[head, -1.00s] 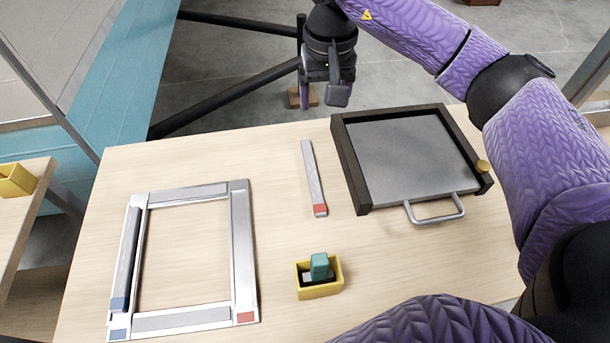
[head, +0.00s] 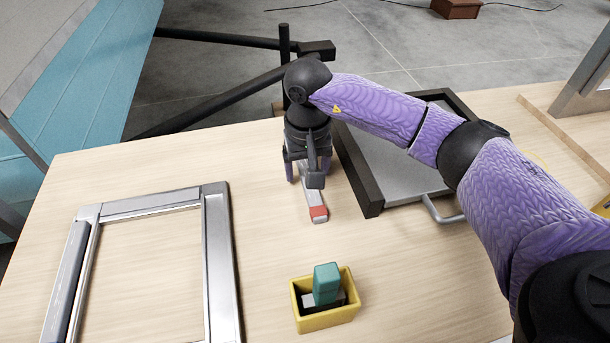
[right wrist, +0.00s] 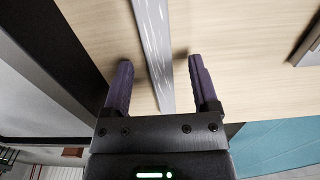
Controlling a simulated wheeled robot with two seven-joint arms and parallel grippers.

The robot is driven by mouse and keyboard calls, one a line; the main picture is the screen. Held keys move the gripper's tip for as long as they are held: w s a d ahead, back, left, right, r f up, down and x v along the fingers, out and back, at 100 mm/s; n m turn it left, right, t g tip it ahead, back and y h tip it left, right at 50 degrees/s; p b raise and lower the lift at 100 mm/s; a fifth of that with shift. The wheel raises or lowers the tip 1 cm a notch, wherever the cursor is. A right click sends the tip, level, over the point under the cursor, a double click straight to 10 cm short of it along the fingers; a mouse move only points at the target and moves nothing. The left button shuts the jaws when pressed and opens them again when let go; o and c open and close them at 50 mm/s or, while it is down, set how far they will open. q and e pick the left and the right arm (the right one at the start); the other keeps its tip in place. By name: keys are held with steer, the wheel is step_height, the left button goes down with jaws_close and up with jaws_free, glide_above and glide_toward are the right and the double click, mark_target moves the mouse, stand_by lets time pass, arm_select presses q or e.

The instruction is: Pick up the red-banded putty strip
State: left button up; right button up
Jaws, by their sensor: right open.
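The red-banded putty strip (head: 318,213) lies on the wooden table, a grey bar with a red band at its near end. Its far part is hidden under my right gripper in the head view. My right gripper (head: 308,178) points down over the strip, open. In the right wrist view the grey strip (right wrist: 155,50) runs between the two purple fingers of the gripper (right wrist: 160,85), apart from both. My left gripper is not in view.
A dark-rimmed tray (head: 358,170) with a metal handle stands close right of the strip. A yellow box (head: 326,318) holding a teal-handled tool (head: 326,284) is nearer. A grey frame (head: 222,260) lies at left. Bare table lies between frame and strip.

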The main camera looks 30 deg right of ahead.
steer(key=shift+f, duration=0.65)
steer(key=shift+r, duration=0.15)
steer(key=shift+c, duration=0.3)
steer(key=c, duration=0.7)
steer(key=shift+c, duration=1.3)
jaws_close()
step_height(320, 180, up, 10)
steer(key=p, duration=0.3)
